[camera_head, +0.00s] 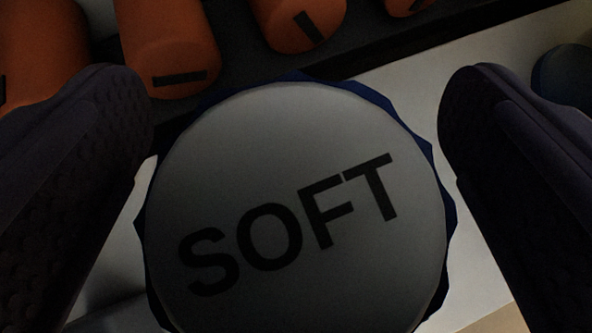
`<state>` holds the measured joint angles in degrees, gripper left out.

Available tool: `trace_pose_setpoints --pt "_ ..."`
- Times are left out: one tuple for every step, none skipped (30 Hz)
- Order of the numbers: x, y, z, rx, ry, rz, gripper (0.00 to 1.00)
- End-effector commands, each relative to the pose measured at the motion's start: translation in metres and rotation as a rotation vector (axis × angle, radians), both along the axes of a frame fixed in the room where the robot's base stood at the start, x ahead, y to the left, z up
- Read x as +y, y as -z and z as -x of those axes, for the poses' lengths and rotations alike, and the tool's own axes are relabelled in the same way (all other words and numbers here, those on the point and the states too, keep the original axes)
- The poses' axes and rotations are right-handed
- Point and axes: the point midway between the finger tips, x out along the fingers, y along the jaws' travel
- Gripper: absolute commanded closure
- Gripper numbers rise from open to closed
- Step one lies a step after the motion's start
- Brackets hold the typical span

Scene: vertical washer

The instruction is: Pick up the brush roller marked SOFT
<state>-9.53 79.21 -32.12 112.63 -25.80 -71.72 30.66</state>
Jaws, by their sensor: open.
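The brush roller marked SOFT (310,290) fills the middle of the view. I see its round grey end face with black SOFT lettering and a dark blue, jagged rim around it. My gripper (297,115) is open, with one dark finger to the left of the roller and one to the right. The left finger overlaps the roller's edge region in the picture; a gap shows between the right finger and the rim. I cannot tell whether either finger touches it. The roller's body below the face is hidden.
Several orange cylinders with black marks, such as this one (170,50), stand in a dark rack (395,45) along the top. A dark blue round thing (567,75) is partly visible at the right edge. A pale surface (490,100) lies behind the right finger.

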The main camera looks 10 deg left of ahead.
Motion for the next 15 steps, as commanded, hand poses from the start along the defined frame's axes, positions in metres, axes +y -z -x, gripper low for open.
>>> trace_pose_setpoints --pt "0.0000 -0.0003 0.0000 0.000 0.000 0.000 0.11" --pt "0.0000 -0.0003 0.0000 0.000 0.000 0.000 0.18" --pt "0.0000 -0.0003 0.0000 0.000 0.000 0.000 0.27" --pt "0.0000 -0.0003 0.0000 0.000 0.000 0.000 0.34" --pt "0.0000 -0.0003 0.0001 0.000 0.000 0.000 0.41" --pt "0.0000 -0.0003 0.0001 0.000 0.000 0.000 0.50" --pt "0.0000 -0.0003 0.0001 0.000 0.000 0.000 0.57" --pt "0.0000 -0.0003 0.0001 0.000 0.000 0.000 0.64" --pt "0.0000 -0.0006 -0.0001 -0.001 0.000 0.000 0.66" --pt "0.0000 -0.0005 0.0000 -0.001 0.000 0.000 0.66" --pt "-0.0001 -0.0006 -0.0001 -0.001 0.000 0.000 0.66" --pt "0.0000 -0.0006 -0.0001 -0.001 0.000 0.000 0.66" --pt "0.0000 -0.0005 0.0000 -0.001 0.000 0.000 0.66" --pt "0.0000 -0.0006 -0.0001 -0.001 0.000 0.000 0.66" --pt "-0.0001 -0.0011 -0.0001 -0.001 0.000 0.000 0.66"
